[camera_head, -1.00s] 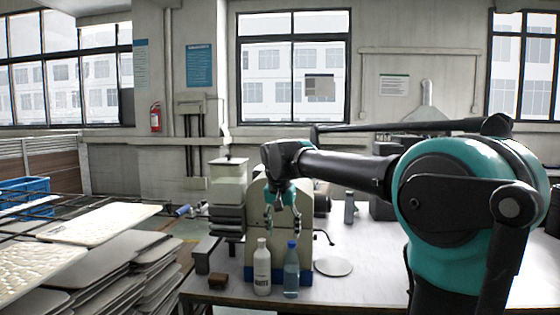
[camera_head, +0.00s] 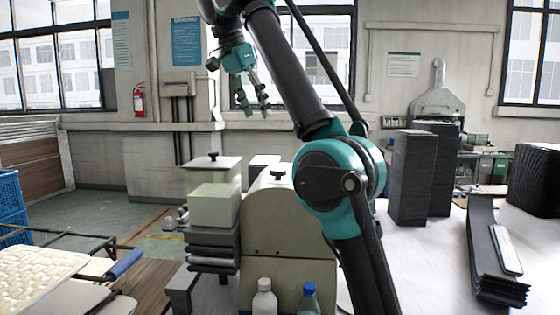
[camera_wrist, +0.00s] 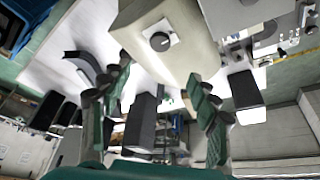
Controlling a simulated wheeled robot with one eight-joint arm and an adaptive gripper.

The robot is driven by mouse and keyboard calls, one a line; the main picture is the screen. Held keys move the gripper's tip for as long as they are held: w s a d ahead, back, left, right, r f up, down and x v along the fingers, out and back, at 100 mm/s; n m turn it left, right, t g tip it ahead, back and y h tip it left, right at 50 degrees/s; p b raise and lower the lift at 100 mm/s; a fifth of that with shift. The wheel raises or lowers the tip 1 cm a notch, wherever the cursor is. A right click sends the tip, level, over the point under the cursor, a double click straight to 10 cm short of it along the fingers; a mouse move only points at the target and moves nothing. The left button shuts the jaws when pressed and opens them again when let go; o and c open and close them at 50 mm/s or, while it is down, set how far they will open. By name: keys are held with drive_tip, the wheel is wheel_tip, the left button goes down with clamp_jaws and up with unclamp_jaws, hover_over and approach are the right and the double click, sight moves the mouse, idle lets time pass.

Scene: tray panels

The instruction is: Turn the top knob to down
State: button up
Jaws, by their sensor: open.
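A black knob (camera_head: 278,174) stands on top of the rounded beige machine (camera_head: 285,225) in the head view. In the wrist view the round dark knob (camera_wrist: 160,41) sits on a pale square plate on the machine's beige surface (camera_wrist: 200,45). Which way the knob points is too small to tell. My gripper (camera_head: 255,106) is raised above the machine, up and to the left of the knob, and touches nothing. In the wrist view my gripper (camera_wrist: 160,72) has its fingers spread and empty, with the knob beyond the fingertips.
Left of the machine stand stacked grey trays (camera_head: 213,246) and boxes, with another small dark knob (camera_head: 213,155). A white bottle (camera_head: 264,300) and a blue-capped bottle (camera_head: 308,302) stand in front. Tall dark blocks (camera_head: 411,178) and dark curved panels (camera_head: 490,250) are on the table at right.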

approach(278, 169)
drive_tip(key=x, duration=0.8)
drive_tip(key=shift+s+f, duration=0.1)
drive_tip(key=shift+s, duration=0.05)
idle(0.4)
drive_tip(key=shift+c, duration=0.5)
drive_tip(key=c, duration=1.1)
drive_tip(key=shift+o, duration=0.2)
